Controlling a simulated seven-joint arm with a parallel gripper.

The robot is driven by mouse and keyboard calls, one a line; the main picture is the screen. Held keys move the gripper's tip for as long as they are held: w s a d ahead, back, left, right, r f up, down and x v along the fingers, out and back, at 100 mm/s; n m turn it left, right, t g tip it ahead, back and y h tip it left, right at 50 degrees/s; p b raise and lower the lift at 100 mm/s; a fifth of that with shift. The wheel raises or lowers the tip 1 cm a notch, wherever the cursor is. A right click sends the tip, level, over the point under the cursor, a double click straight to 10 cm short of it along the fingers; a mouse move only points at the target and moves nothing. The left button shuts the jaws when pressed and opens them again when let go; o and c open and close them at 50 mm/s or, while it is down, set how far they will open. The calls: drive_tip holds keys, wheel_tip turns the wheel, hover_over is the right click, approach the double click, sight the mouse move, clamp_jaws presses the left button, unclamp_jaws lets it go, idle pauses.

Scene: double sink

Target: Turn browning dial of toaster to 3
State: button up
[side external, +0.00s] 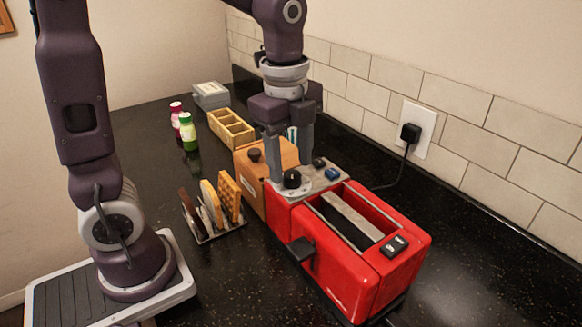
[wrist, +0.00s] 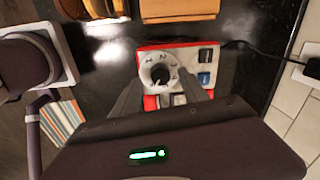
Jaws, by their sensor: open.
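A red toaster (side external: 345,250) stands on the black counter, with a grey control panel at its far end. The browning dial (side external: 292,180) is a black knob on a pale numbered disc; the disc also shows in the wrist view (wrist: 149,68). I cannot read surely which number the knob points to. My gripper (side external: 290,172) points down over the panel, its fingers open on either side of the knob. In the wrist view my fingers (wrist: 160,98) reach toward the dial and partly hide its near side. I cannot tell whether they touch it.
A wooden bread box (side external: 255,165) stands close behind the toaster. A toast rack (side external: 213,215) with slices is to its left. The toaster's black lever (side external: 302,249) sticks out. A plug (side external: 410,133) and cord are at the wall. Bottles (side external: 188,132) stand farther back.

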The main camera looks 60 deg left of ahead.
wheel_tip(320, 180, down, 2)
drive_tip(key=shift+f, duration=0.1)
drive_tip(key=shift+c, duration=0.2)
clamp_jaws()
